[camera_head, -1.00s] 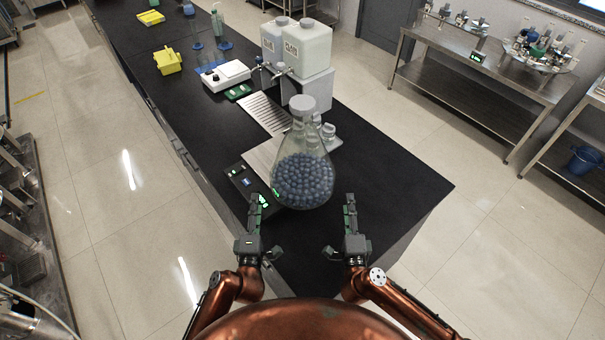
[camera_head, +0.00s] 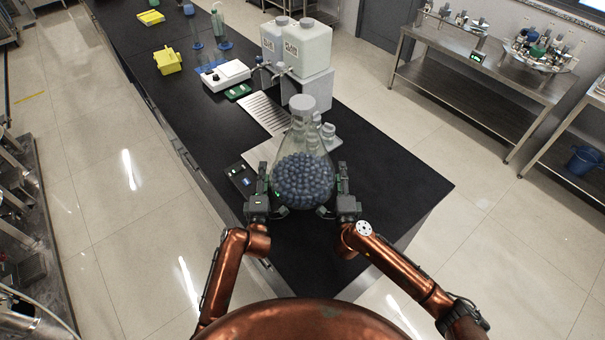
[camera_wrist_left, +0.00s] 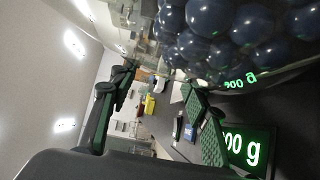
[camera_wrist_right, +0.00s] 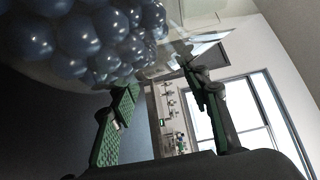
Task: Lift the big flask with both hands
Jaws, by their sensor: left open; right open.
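The big flask (camera_head: 303,170) is clear, conical and upright, with a pale cap and dark blue balls in its lower part. It stands at the near end of the black bench. My left gripper (camera_head: 264,180) is open at the flask's left side, and my right gripper (camera_head: 342,180) is open at its right side. The flask's balls fill the top of the left wrist view (camera_wrist_left: 225,35) and the upper left of the right wrist view (camera_wrist_right: 85,40). I cannot tell whether any finger touches the glass. The flask's underside is hidden.
A scale display (camera_wrist_left: 250,148) glows green close to my left fingers. Small glassware (camera_head: 328,132) stands behind the flask. Two white canisters (camera_head: 303,45) stand further back on the black bench (camera_head: 390,185). The bench is bare to the flask's right.

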